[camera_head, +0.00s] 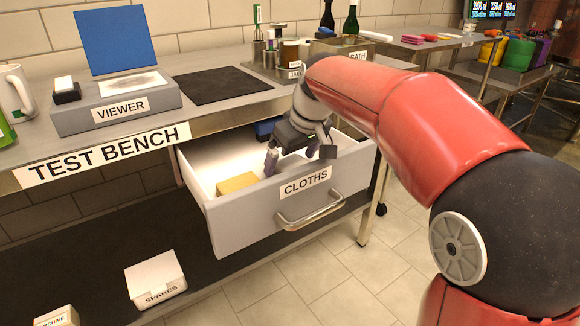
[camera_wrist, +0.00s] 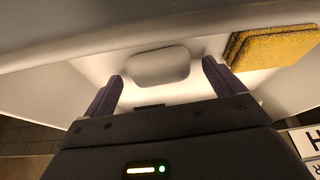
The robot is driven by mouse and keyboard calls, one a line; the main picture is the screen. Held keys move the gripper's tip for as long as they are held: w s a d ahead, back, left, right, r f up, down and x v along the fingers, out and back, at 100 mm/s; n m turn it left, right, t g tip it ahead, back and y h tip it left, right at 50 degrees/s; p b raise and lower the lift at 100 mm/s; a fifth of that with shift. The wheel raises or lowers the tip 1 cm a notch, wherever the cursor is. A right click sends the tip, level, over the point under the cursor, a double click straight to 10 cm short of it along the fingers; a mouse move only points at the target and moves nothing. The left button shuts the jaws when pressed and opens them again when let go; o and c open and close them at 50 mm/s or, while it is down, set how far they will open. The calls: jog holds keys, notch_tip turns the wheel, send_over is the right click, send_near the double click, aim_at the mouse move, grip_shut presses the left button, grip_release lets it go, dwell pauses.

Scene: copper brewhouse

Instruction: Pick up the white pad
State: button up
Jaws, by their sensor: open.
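The white pad (camera_wrist: 158,66) lies in the open drawer marked CLOTHS (camera_head: 240,218). In the wrist view it is a pale rounded block beyond my fingertips, roughly centred between them. My gripper (camera_head: 299,155) is open and empty over the drawer, and its two dark fingers also show in the wrist view (camera_wrist: 162,78). The pad appears ahead of the fingers, not clearly between them. In the head view I cannot make out the pad; my gripper and the drawer front may hide it.
A blue item (camera_head: 268,128) sits at the drawer's back. The bench edge (camera_head: 225,107) overhangs the drawer's rear, and its walls surround my gripper.

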aim_at(292, 161)
jog(key=shift+c, duration=0.3)
jog(key=c, duration=1)
jog(key=shift+r, duration=0.1)
notch_tip(292, 161, up, 20)
jog(key=p, duration=0.5)
jog(key=o, duration=0.3)
jog(key=c, duration=0.6)
